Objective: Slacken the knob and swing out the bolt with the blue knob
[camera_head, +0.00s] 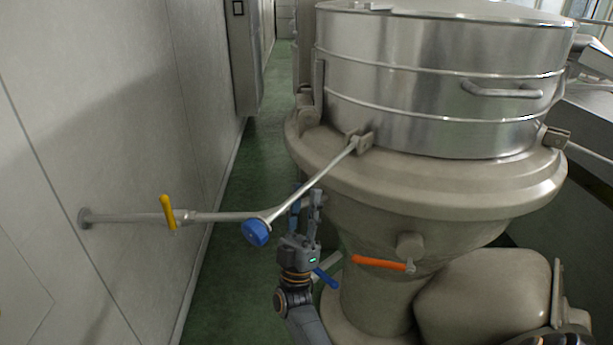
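The blue knob (257,232) sits on the free end of a thin metal bolt (311,184). The bolt slants down and left from a lug (361,142) on the vessel's rim, pointing outward from the vessel. I cannot tell whether a finger touches the bolt. The knob is outside the fingers.
A steel drum lid (430,85) tops the beige vessel (440,190). A wall pipe (125,217) with a yellow lever (167,212) runs towards the knob. Green floor (262,130) lies open behind.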

